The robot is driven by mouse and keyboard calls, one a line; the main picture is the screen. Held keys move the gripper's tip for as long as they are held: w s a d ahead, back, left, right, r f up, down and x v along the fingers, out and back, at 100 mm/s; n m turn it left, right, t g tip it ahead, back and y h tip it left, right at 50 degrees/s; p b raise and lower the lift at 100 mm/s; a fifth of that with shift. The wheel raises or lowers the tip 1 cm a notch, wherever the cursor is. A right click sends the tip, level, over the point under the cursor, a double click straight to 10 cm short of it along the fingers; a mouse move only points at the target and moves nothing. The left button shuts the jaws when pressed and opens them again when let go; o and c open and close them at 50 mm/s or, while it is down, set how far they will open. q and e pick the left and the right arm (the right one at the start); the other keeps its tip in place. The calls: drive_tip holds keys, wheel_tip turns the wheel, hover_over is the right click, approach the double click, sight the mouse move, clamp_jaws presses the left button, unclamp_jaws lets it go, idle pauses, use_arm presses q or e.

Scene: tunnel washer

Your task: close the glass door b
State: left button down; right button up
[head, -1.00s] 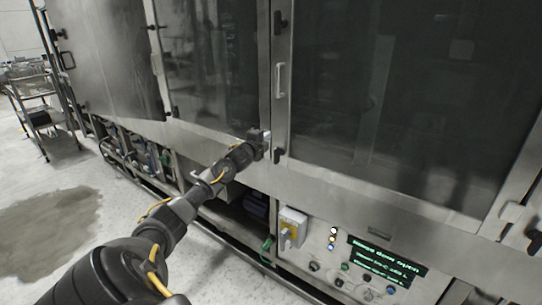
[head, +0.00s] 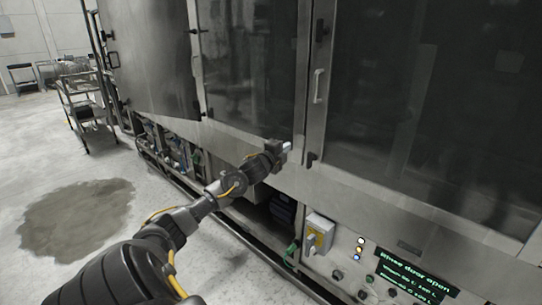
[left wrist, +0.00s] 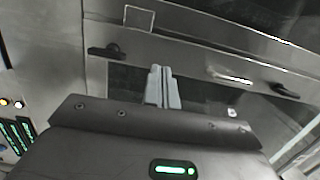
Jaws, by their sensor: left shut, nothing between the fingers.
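Glass doors line the washer front in the head view. The large right glass door (head: 420,110) lies flush in its steel frame, with a pale handle (head: 319,85) at its left edge. The middle glass door (head: 250,65) sits left of the post. A grey panel door (head: 150,55) at the far left appears swung outward. No letter is readable, so I cannot tell which is door b. My left gripper (head: 285,147) is shut and empty, at the front near the post's lower end; contact is unclear. Its fingers also show together in the left wrist view (left wrist: 161,84). My right gripper is out of view.
A control panel with a green display (head: 412,275) reading "Rinse door open" sits below the right door. A yellow-grey switch box (head: 318,233) juts out beside it. A wire cart (head: 85,100) stands at the left. A dark wet patch (head: 75,215) marks the open floor.

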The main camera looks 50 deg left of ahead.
use_arm(q)
drive_tip(key=s+b, duration=0.1)
drive_tip(key=s, duration=0.4)
drive_tip(key=shift+s, duration=0.25)
